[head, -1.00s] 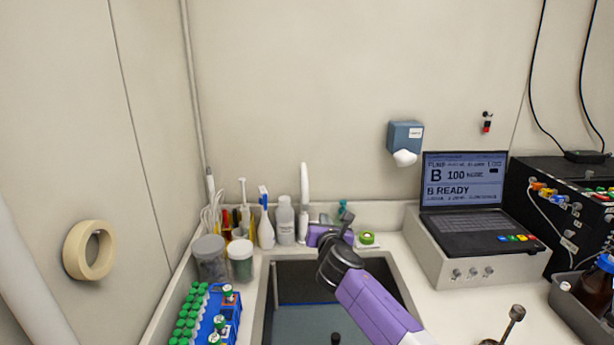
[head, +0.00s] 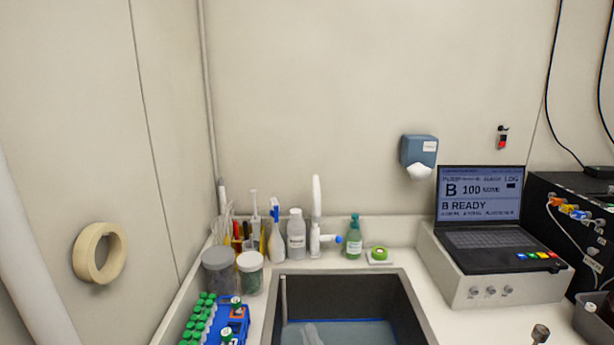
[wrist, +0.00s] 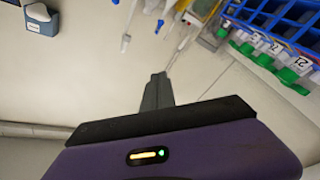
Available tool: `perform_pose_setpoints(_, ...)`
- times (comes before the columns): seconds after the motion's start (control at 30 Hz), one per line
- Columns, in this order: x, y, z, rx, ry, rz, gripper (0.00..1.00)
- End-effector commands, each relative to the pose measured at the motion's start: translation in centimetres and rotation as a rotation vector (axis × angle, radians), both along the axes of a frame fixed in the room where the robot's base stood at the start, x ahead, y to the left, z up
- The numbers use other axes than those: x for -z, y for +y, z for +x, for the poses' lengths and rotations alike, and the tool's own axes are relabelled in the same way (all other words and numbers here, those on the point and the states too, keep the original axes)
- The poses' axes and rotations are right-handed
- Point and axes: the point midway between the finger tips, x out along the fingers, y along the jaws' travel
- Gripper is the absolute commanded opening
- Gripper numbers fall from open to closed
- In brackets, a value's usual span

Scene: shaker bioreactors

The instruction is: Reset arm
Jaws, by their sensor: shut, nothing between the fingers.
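In the head view the arm that stood over the sink (head: 430,318) is out of sight, so the sink's opening shows.
A blue rack of green-capped tubes (head: 205,318) and two lidded jars stand left of the sink. Bottles and a green soap bottle (head: 354,240) line the back. A laptop (head: 480,215) sits on a box at right. In the wrist view, blue racks (wrist: 285,20) fill the upper right.

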Motion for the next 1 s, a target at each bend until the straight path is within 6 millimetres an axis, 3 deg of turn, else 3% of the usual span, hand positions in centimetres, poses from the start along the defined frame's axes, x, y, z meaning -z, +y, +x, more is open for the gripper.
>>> perform_pose_setpoints(0.1,1.9,-2.3,-4.9,0.017,0.052,0.183,0.00)
perform_pose_setpoints(0.5,4.6,-10.7,-20.3,0.116,0.173,0.618,0.00)
perform_pose_setpoints(0.73,4.7,-14.9,-28.6,0.190,0.241,0.723,0.00)
perform_pose_setpoints(1.0,5.3,-18.4,-37.0,0.282,0.367,0.691,0.00)
